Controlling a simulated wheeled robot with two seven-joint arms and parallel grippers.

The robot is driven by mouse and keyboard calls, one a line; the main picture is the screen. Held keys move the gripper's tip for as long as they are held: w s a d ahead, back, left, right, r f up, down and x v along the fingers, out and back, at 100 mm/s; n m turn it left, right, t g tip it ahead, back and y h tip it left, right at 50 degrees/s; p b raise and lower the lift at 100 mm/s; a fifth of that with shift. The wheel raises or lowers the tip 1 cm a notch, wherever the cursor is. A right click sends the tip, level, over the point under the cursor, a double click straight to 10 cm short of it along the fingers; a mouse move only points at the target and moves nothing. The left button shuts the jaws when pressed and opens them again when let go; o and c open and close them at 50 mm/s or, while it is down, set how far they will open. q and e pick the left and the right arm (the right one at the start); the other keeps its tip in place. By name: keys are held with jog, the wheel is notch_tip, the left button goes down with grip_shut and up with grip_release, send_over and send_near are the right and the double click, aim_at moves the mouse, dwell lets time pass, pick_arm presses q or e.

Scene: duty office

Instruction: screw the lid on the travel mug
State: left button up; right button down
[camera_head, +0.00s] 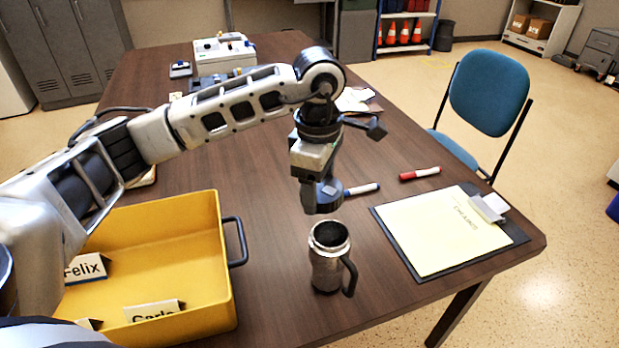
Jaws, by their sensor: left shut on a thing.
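The silver travel mug (328,262) stands upright on the brown table, its mouth open at the top and its dark handle toward the lower right. My left gripper (319,186) points down just above and slightly left of the mug's mouth. It is shut on the dark lid (321,205), which is mostly hidden by the fingers. A gap shows between the lid and the mug's rim. My right gripper is not in view.
A yellow bin (226,270) with name cards stands left of the mug. A clipboard (515,238) with yellow paper lies to the right. A blue marker (362,189) and a red marker (420,173) lie behind. A blue chair (489,92) stands at the table's right side.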

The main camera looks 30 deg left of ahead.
aim_at(326, 201)
pick_arm(q)
jog(key=m, duration=0.3)
jog(key=s+d+m, duration=0.1)
jog(key=m, duration=0.3)
jog(key=d+m, duration=0.1)
jog(key=m, duration=0.2)
jog(key=shift+s+f+m+b, duration=0.1)
jog(key=shift+s+m+b, duration=0.25)
jog(key=shift+s+m, duration=0.05)
jog(key=m, duration=0.3)
jog(key=s+d+m, duration=0.1)
jog(key=m, duration=0.5)
jog(key=shift+s+d+f, duration=0.1)
jog(key=shift+s+d, duration=0.1)
jog(key=shift+s, duration=0.2)
